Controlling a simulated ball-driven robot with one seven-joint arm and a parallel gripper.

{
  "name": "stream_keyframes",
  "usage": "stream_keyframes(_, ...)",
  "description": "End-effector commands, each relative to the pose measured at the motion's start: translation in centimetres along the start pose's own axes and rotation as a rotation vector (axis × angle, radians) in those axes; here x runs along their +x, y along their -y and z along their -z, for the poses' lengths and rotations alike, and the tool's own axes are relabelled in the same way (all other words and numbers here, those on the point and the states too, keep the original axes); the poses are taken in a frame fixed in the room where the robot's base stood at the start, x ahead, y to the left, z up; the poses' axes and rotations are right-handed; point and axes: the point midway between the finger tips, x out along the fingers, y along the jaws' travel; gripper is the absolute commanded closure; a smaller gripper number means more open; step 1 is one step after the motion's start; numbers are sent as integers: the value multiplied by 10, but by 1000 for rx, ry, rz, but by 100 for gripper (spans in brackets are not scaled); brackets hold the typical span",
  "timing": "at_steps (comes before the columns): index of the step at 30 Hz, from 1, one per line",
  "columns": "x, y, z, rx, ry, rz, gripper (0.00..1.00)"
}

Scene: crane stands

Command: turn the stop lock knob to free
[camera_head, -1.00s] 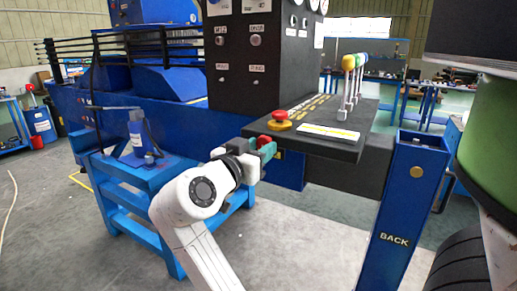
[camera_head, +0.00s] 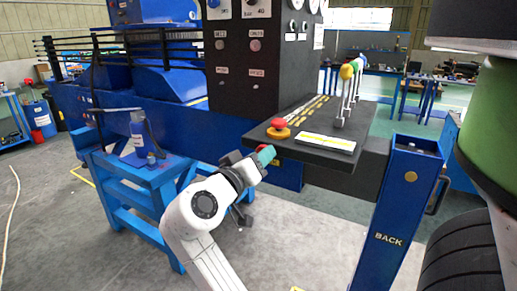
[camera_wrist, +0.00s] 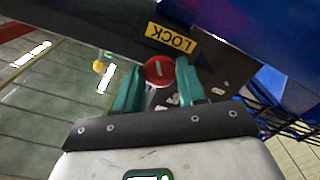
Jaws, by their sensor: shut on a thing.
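The stop lock knob (camera_wrist: 158,71) is a round red knob with a white line across its face, in the wrist view below the yellow LOCK label (camera_wrist: 171,39). The white line runs nearly up and down in that picture. My gripper (camera_wrist: 160,76) has its two teal fingers on either side of the knob and is shut on it. In the head view my gripper (camera_head: 265,156) is at the front left edge of the black console (camera_head: 318,150), tilted. There the knob is mostly hidden by the fingers.
A red mushroom button on a yellow base (camera_head: 279,127) sits on the console just above my gripper. Several levers with coloured tops (camera_head: 345,90) stand further right. A blue post marked BACK (camera_head: 395,220) stands at right. A blue stand (camera_head: 150,185) is at left.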

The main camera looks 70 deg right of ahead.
Motion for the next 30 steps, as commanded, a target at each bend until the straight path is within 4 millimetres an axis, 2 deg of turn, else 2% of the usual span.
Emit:
stream_keyframes(1, -1, -2, 4, -49, -2, 3, 90)
stream_keyframes(18, -1, -3, 6, -589, -4, 3, 90)
stream_keyframes(30, -1, -2, 5, -883, -6, 3, 90)
